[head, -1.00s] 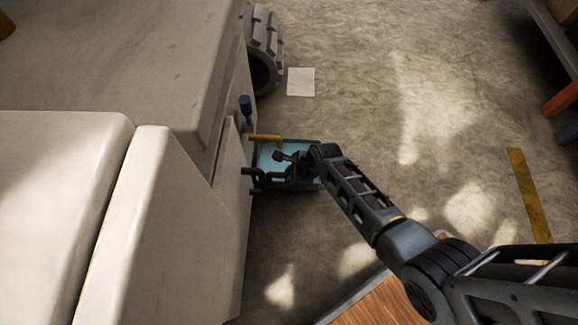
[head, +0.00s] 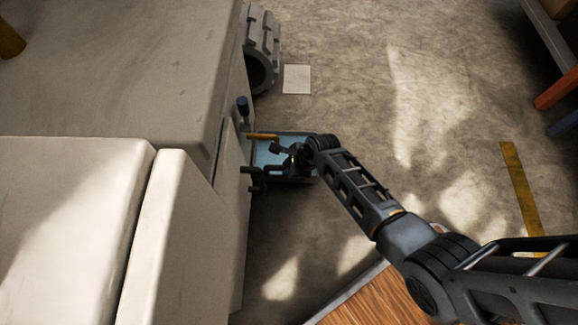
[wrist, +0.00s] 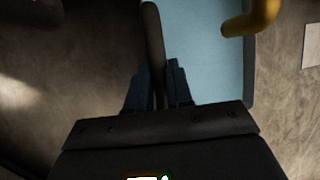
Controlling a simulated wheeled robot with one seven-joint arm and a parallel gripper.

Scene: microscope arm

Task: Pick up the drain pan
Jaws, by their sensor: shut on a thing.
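The drain pan (head: 267,154) is a shallow tray with a light blue inside and a dark rim. It lies low beside the pale machine in the head view, partly covered by my gripper. Its blue inside (wrist: 209,60) fills the upper right of the wrist view. My gripper (wrist: 157,78) is shut on a dark bar-like edge of the pan, with one finger on each side of it. In the head view my gripper (head: 287,164) is over the pan's near part, and its fingertips are hard to make out.
The pale machine (head: 190,90) stands close on the left, with a ridged wheel (head: 262,50) behind. A yellow pipe (head: 262,136) reaches over the pan; it also shows in the wrist view (wrist: 252,18). A white sheet (head: 297,79) lies behind.

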